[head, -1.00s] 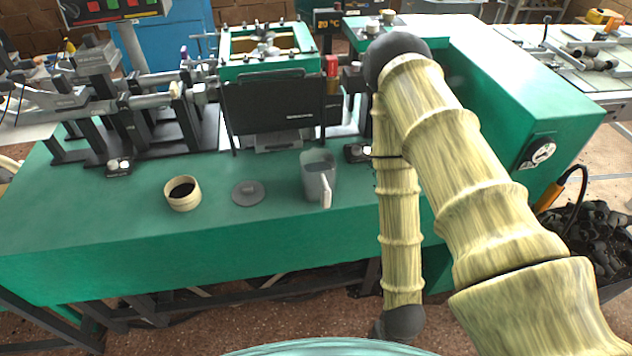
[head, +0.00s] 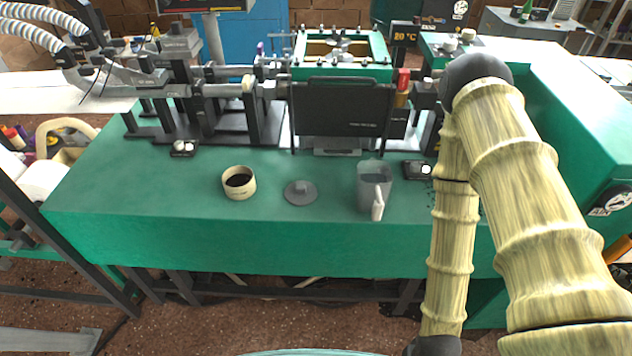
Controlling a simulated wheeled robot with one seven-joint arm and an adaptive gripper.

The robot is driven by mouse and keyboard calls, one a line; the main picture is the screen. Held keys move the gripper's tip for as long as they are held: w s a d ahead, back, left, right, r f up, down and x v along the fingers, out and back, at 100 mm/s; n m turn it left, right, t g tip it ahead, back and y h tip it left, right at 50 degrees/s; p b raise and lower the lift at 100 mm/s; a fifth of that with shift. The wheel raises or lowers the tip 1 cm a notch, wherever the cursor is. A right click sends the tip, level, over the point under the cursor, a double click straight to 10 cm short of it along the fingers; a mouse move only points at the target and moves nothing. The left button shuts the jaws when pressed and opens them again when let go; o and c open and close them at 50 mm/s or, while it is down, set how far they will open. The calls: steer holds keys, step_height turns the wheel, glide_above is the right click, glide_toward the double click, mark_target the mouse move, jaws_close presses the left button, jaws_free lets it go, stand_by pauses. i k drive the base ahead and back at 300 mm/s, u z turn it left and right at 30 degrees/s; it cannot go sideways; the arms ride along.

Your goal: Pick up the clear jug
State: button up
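The clear jug (head: 372,184) stands upright on the green bench (head: 140,205), near its front edge and right of centre. It looks greyish and see-through, with a pale handle (head: 378,204) facing the front. My arm, bamboo-like with dark joints, is to the right of the jug and apart from it in the picture. My gripper is not in view; the arm runs out of the picture at the bottom.
Left of the jug lie a grey lid-like disc with a knob (head: 300,192) and a cream cup with dark contents (head: 239,182). A small dark device (head: 418,170) sits right of the jug. Behind stands a black panel (head: 343,108) with machinery. The bench's left front is clear.

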mark_target(374, 194)
steer(key=z, duration=0.95)
steer(key=k, duration=1.2)
steer(key=u, duration=1.4)
